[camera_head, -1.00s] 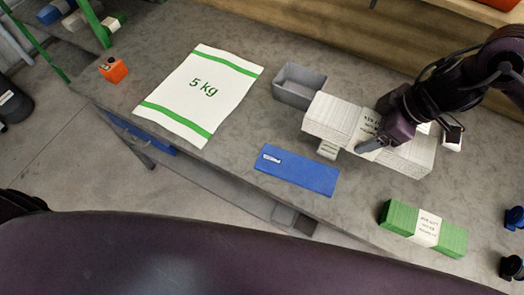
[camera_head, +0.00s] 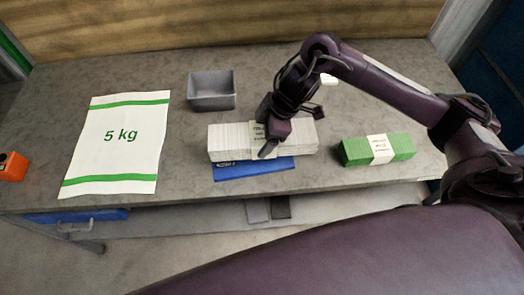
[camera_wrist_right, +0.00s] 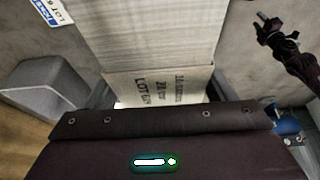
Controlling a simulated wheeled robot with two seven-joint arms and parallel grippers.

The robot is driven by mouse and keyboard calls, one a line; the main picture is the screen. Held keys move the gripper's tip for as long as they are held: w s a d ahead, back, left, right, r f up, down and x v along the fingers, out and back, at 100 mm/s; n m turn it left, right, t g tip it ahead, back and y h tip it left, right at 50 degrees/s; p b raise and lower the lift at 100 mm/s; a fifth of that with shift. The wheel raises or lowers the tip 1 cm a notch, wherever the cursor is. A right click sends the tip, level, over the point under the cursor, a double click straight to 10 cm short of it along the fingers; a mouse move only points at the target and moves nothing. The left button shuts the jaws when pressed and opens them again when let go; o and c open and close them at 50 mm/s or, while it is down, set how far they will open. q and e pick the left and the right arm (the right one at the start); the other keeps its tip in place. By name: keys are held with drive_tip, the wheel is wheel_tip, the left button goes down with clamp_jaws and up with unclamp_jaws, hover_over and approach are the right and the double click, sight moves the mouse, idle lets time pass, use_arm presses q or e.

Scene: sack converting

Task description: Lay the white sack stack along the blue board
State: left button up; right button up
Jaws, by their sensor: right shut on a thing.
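The white sack stack (camera_head: 230,140) is a long pale block with a paper band around its middle. It lies lengthwise along the blue board (camera_head: 255,170) and covers its far part; the front strip of the board shows. I cannot tell whether the stack rests on it or is held just above. My right gripper (camera_head: 267,148) is shut on the stack at the band. In the right wrist view the stack (camera_wrist_right: 165,35) reaches away from my gripper, with printed lettering on the band. The fingertips are hidden there. My left gripper is not clearly in view.
A grey bin (camera_head: 212,92) stands behind the stack. A green bundle (camera_head: 358,151) with a white band lies to the right. A flat 5 kg sack (camera_head: 118,145) and an orange block (camera_head: 12,166) are to the left. Bare table (camera_head: 190,180) lies between sack and board.

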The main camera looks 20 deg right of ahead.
sight(263, 141)
wheel_tip(263, 141, down, 3)
drive_tip(key=shift+f, duration=0.1)
wheel_tip(263, 141, down, 4)
drive_tip(key=shift+f, duration=0.2)
use_arm(q)
drive_tip(key=shift+s+a+r, duration=0.15)
drive_tip(key=shift+a+r, duration=0.1)
use_arm(e)
drive_tip(key=shift+f, duration=0.15)
drive_tip(key=o, duration=1.4)
